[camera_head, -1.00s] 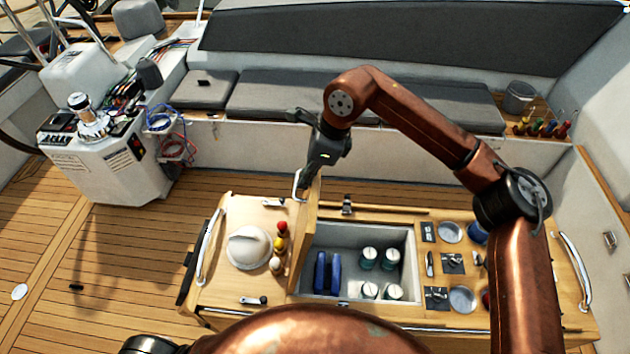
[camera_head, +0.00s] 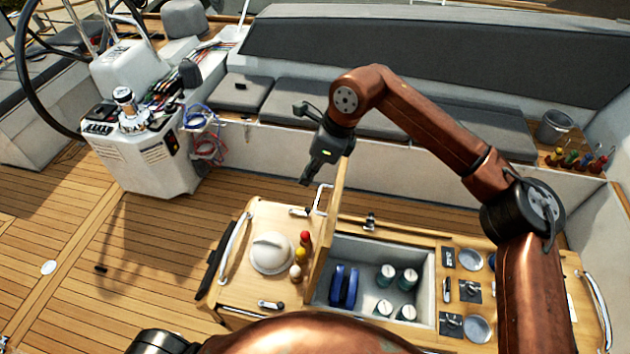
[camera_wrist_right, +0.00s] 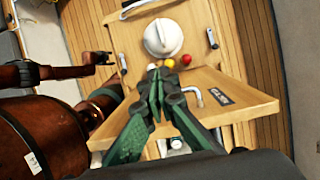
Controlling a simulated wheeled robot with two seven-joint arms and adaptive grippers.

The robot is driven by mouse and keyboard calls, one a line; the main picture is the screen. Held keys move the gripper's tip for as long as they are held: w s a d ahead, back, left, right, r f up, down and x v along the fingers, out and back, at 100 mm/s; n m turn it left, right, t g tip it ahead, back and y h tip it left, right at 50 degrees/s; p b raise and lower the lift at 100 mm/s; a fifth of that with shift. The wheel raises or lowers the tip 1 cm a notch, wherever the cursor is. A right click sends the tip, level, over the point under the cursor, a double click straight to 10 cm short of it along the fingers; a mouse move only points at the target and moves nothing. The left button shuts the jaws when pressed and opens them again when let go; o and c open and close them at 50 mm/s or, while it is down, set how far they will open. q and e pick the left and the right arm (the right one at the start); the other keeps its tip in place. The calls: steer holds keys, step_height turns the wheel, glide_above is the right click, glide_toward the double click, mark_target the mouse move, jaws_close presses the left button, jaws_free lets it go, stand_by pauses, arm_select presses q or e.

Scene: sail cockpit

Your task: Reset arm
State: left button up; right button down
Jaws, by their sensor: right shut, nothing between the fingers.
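My right gripper (camera_head: 308,178) hangs above and left of the upright, open wooden lid (camera_head: 330,225) of the cockpit table. Its fingers are together and empty, apart from the lid's metal handle (camera_head: 322,199). In the right wrist view the green-black fingers (camera_wrist_right: 162,76) meet in front of the lid (camera_wrist_right: 215,95), with the handle (camera_wrist_right: 190,95) visible beside them. My copper right arm comes in from the right side of the head view.
The open compartment (camera_head: 428,300) holds blue items (camera_head: 343,287) and several canisters (camera_head: 407,278). A white dome (camera_head: 271,253) and small coloured bottles (camera_head: 305,240) stand left of the lid.

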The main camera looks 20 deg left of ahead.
steer(key=shift+a+r+p, duration=0.35)
steer(key=shift+a+r, duration=0.35)
steer(key=shift+a, duration=0.1)
steer(key=shift+s+f, duration=0.1)
